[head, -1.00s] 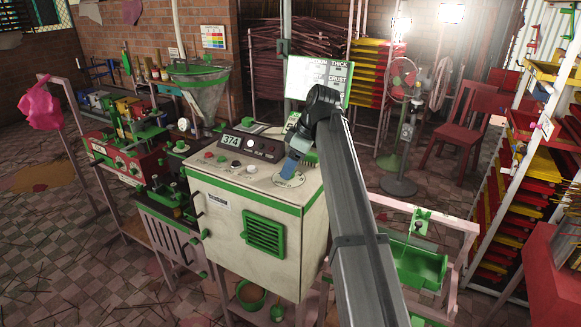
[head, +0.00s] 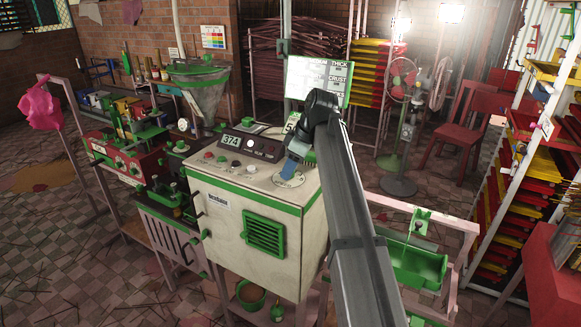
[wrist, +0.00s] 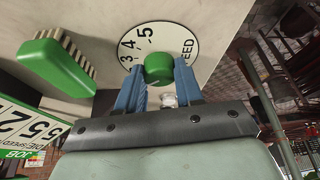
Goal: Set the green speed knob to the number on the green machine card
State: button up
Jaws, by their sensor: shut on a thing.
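The green speed knob (wrist: 158,68) stands on a white round dial (wrist: 150,40) marked SPEED, with 3, 4 and 5 in view. My gripper (wrist: 159,82) has its blue fingers on either side of the knob and is shut on it. In the head view my gripper (head: 292,160) is over the dial (head: 289,180) on the machine's top; the knob is hidden there. A green-bordered card (wrist: 25,125) at the lower left of the wrist view shows JOB, DIE/SPEED and large digits including 5 and 2. It is partly cut off. In the head view the card (head: 290,123) is mostly behind my arm.
A green ridged part (wrist: 60,65) sits left of the knob in the wrist view. A white board (head: 320,80) stands behind my arm.

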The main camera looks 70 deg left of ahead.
jog(key=shift+c, duration=0.5)
jog(key=shift+m, duration=0.4)
jog(key=m, duration=0.2)
jog(key=m+t+y, duration=0.1)
jog(key=m, duration=0.1)
jog(key=shift+s+d+m, duration=0.15)
jog(key=shift+m, duration=0.15)
jog(key=m+t, duration=0.1)
jog(key=m, duration=0.1)
jog(key=m+t, duration=0.1)
jog(key=m, duration=0.2)
jog(key=shift+s+t+y, duration=0.1)
jog(key=shift+t+y, duration=0.2)
jog(key=shift+y, duration=0.1)
jog(key=m+t, duration=0.1)
jog(key=m, duration=0.2)
jog(key=m+t, duration=0.1)
jog(key=m, duration=0.2)
jog(key=shift+s, duration=0.15)
jog(key=m, duration=0.2)
jog(key=m+t+h, duration=0.1)
jog(key=m, duration=0.1)
jog(key=shift+s+m+h, duration=0.1)
jog(key=shift+m+h, duration=0.2)
jog(key=o, duration=1)
